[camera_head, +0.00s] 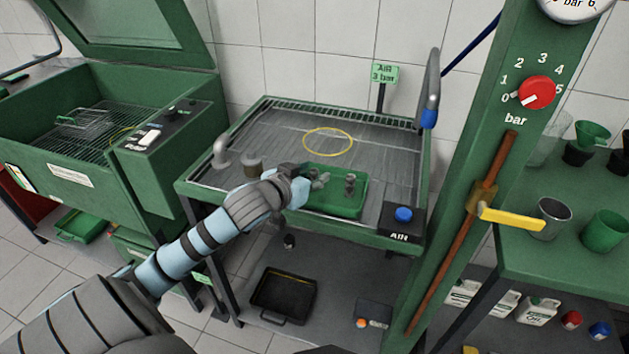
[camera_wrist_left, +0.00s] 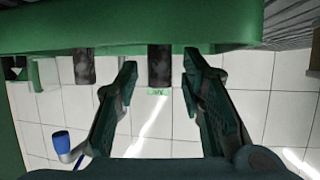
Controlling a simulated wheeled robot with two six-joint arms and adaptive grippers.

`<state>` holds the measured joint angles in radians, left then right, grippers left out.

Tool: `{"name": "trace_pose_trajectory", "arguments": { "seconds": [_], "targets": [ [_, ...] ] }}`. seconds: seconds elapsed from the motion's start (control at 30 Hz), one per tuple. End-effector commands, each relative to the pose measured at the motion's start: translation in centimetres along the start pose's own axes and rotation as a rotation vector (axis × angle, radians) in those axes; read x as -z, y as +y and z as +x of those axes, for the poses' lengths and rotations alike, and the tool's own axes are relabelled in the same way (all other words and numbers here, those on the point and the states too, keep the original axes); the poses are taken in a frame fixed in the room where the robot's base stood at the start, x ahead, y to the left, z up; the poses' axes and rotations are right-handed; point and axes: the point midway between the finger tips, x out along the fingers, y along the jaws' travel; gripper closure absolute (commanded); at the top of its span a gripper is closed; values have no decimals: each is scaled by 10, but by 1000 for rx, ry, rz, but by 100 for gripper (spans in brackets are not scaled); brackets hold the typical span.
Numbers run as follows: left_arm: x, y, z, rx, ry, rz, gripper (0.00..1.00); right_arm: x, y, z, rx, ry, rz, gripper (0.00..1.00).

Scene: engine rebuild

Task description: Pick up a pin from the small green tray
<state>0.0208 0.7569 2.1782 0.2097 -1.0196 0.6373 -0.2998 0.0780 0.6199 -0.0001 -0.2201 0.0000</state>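The small green tray (camera_head: 340,208) lies on the grey work surface in the head view. A dark grey pin (camera_head: 350,187) stands upright in it. My left gripper (camera_head: 320,180) is at the tray's left part, with its fingers pointing toward the pins. In the left wrist view, which is upside down, the tray (camera_wrist_left: 225,30) runs along the top and two dark pins show. One pin (camera_wrist_left: 160,66) is in line with the gap between the open fingers (camera_wrist_left: 160,66), with space on both sides. The other pin (camera_wrist_left: 84,66) is outside the left-hand finger. My right gripper is not in view.
A green post (camera_head: 462,160) rises to the right.

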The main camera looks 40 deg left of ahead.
Motion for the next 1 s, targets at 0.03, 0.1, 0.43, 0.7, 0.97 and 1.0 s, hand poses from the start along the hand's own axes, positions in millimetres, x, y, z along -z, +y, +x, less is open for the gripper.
{"name": "trace_pose_trajectory", "arguments": {
  "seconds": [0.03,0.1,0.43,0.7,0.97,1.0],
  "targets": [
    [0,0,0,0,0,0,76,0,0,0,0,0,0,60],
    [0,0,0,0,0,0,87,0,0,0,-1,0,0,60],
    [0,0,0,1,0,0,100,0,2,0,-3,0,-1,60],
    [24,0,-10,1,4,2,100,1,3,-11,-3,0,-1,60],
    [109,-1,-45,2,9,3,100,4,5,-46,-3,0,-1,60],
    [124,0,-51,1,9,2,100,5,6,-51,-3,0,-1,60]
  ]
}}
